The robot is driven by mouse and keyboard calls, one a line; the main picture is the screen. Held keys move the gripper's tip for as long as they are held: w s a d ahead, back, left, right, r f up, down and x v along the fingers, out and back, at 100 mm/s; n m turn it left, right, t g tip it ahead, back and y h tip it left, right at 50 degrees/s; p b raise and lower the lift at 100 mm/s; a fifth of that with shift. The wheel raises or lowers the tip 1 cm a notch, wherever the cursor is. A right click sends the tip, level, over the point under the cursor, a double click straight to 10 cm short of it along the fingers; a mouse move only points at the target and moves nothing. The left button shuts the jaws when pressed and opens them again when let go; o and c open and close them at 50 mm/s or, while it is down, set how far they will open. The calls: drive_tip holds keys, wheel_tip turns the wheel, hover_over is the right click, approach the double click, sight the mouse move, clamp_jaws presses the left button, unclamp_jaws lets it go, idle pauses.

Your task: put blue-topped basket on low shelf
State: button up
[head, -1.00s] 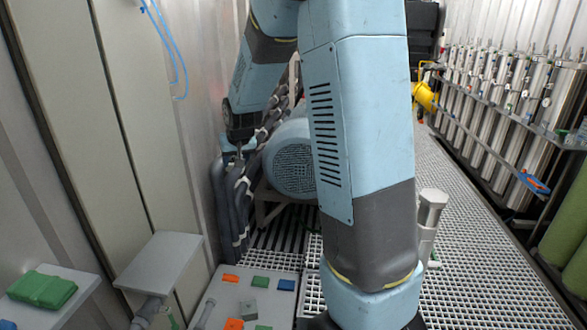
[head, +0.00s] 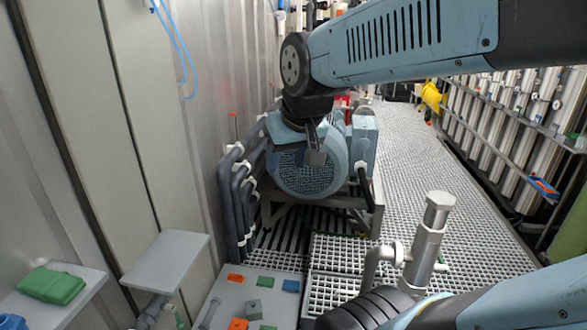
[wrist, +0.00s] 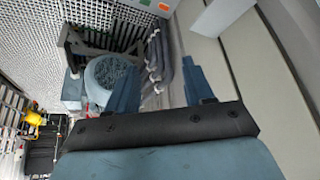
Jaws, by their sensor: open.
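I cannot make out a blue-topped basket for certain. A blue item (head: 12,322) is cut off at the lower left edge of the head view, beside a green bundle (head: 50,285) on a pale grey shelf (head: 82,290). A second flat grey shelf (head: 165,258) is just right of it, bare on top. I cannot tell which is the low shelf. My gripper (head: 315,145) hangs in front of the blue-grey motor, well away from both shelves. In the wrist view my gripper (wrist: 162,88) is open, with nothing between its fingers.
A blue-grey motor (head: 303,175) on a frame and dark bent pipes (head: 232,205) stand behind my gripper. A board (head: 225,290) with coloured blocks lies low in front. A metal post (head: 428,240) stands at centre right. Steel vessels (head: 500,110) line the right; grating between is clear.

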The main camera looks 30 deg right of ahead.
drive_tip(key=s, duration=0.4)
drive_tip(key=shift+s+d+f, duration=0.15)
drive_tip(key=shift+s+d, duration=0.05)
drive_tip(key=shift+s, duration=0.2)
